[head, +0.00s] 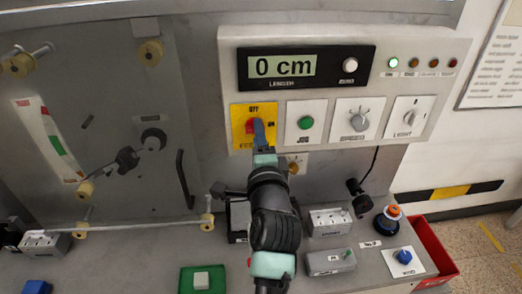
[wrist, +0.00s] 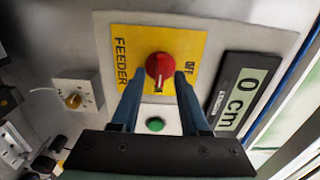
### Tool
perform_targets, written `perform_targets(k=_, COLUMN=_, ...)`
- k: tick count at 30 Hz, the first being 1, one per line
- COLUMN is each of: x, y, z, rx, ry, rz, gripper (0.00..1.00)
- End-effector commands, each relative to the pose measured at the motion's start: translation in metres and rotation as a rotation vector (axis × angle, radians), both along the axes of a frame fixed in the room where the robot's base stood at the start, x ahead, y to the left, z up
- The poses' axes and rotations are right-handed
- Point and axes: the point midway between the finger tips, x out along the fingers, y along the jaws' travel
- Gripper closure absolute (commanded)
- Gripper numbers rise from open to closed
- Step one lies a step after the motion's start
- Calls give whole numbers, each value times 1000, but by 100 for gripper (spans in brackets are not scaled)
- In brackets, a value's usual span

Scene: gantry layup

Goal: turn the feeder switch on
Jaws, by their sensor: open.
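The feeder switch is a red rotary knob (wrist: 160,68) on a yellow plate (wrist: 140,42) marked FEEDER and OFF. In the head view the yellow plate (head: 240,111) is at the left end of the white control panel, and the red knob (head: 250,126) is partly hidden by my gripper. My gripper (wrist: 156,85) is open, with one finger on each side of the knob in the wrist view. Whether the fingers touch the knob I cannot tell. The knob's white mark points away from the word OFF in the wrist view, toward the green button.
The panel also holds a green JOG button (head: 305,123), a grey knob (head: 359,122), a light switch (head: 409,117) and a display (head: 284,66) reading 0 cm. A green indicator lamp (head: 393,63) is lit. Small boxes and a blue knob (head: 403,256) stand below.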

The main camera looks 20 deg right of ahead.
Motion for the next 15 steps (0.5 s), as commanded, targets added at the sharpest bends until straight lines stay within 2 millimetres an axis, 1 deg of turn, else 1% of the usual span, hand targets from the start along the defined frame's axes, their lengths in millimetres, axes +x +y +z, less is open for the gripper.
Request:
perform_targets(k=5, x=-19, y=6, z=-2, rx=-4, ry=1, rz=2, gripper=55)
perform_targets(k=15, x=-76, y=22, z=-4, rx=-4, ry=1, rz=1, gripper=55)
